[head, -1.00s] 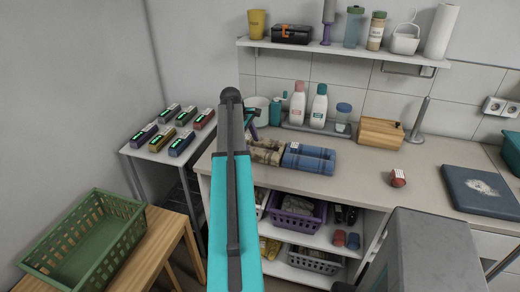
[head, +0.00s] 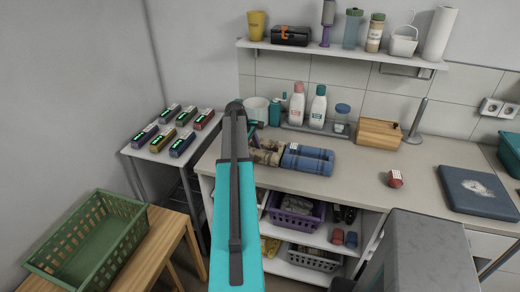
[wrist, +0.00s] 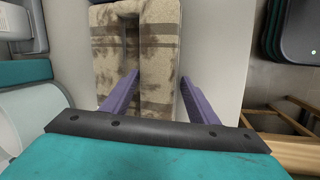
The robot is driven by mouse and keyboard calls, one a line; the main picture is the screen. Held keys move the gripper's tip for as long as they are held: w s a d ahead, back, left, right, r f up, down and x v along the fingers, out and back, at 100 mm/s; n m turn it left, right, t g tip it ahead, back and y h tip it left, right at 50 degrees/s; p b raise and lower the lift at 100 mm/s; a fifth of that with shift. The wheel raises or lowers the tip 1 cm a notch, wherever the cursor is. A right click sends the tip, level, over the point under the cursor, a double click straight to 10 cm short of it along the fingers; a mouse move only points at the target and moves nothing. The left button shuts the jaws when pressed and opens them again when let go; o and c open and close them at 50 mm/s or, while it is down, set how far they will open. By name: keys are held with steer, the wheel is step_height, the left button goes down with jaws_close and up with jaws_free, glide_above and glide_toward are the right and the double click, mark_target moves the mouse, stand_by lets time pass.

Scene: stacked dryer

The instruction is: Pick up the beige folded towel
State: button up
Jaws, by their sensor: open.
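The beige folded towel (head: 268,153) with brownish stripes and blotches lies on the counter, left of a blue folded towel (head: 308,159). My arm hides its left part in the head view. In the wrist view the beige towel (wrist: 158,45) fills the upper middle, with a long dark groove between its folds. My gripper (wrist: 159,75) is open, its two purple fingers pointing at the towel's near part, one over the left fold and one by the right edge. Nothing is held. I cannot tell whether the fingers touch the towel.
White bottles (head: 297,104), a teal dispenser and a white container stand behind the towels. A side table (head: 160,150) with several small boxes is to the left. A green basket (head: 90,240) sits on a wooden bench. The counter's middle right is mostly clear.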

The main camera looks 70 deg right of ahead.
stand_by(0.4)
steer(key=c, duration=0.9)
steer(key=shift+r, duration=0.2)
steer(key=shift+r+b, duration=1)
steer(key=shift+r, duration=0.4)
steer(key=shift+a+r, duration=0.15)
steer(key=shift+a, duration=0.05)
steer(key=s+a+b, duration=0.2)
steer(key=a, duration=0.5)
steer(key=s+a+r+b, duration=0.1)
steer(key=s+a+b, duration=0.1)
steer(key=a, duration=0.6)
steer(key=shift+r+b, duration=0.3)
steer(key=shift+b, duration=0.15)
